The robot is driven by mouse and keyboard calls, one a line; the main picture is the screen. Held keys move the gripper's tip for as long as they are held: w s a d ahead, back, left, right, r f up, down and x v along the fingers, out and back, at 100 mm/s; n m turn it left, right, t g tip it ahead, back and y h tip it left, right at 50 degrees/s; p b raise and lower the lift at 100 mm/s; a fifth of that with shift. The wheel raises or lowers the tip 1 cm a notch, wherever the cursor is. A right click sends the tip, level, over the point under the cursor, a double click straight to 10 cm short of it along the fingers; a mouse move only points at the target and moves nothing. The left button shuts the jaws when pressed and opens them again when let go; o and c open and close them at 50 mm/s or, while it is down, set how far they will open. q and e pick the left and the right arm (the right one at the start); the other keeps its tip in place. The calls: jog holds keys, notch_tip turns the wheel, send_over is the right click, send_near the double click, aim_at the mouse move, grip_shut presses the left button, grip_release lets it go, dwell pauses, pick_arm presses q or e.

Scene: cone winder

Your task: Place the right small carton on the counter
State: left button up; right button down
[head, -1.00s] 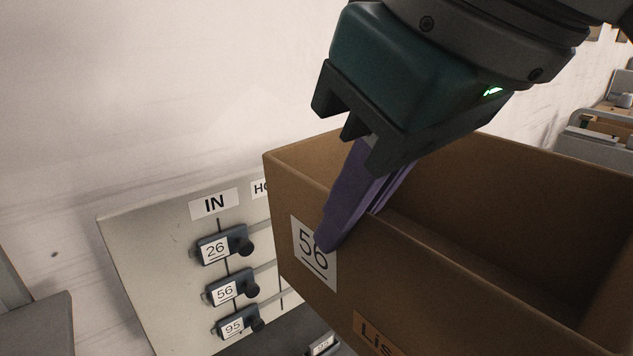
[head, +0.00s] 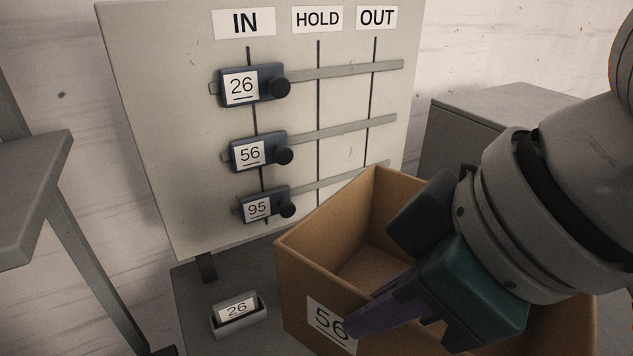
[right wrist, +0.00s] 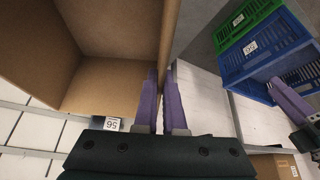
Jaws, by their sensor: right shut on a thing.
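The brown open-topped carton (head: 292,292), labelled 56, is at the lower middle of the head view. My right gripper (head: 370,308) is shut on its near wall, one purple finger outside beside the label and the other inside. In the right wrist view the fingers (right wrist: 160,85) straddle the carton's wall (right wrist: 171,40). The carton looks empty where I see in. A dark grey counter (head: 200,290) shows left of it; whether the carton touches it is unclear. My left gripper (right wrist: 290,98) shows at the right of the right wrist view; its opening is unclear.
A board (head: 180,150) with IN, HOLD and OUT columns and sliders 26, 56 and 95 stands behind the carton. A small holder (head: 240,323) marked 26 sits left of it. A grey cabinet (head: 480,125) stands behind right. Blue (right wrist: 262,68) and green (right wrist: 232,30) crates show in the wrist view.

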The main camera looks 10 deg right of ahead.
notch_tip(320, 180, down, 17)
jog(key=b, duration=0.2)
jog(key=c, duration=1.5)
grip_release()
jog(key=shift+f+b, duration=0.1)
jog(key=shift+b, duration=0.2)
jog(key=o, duration=0.5)
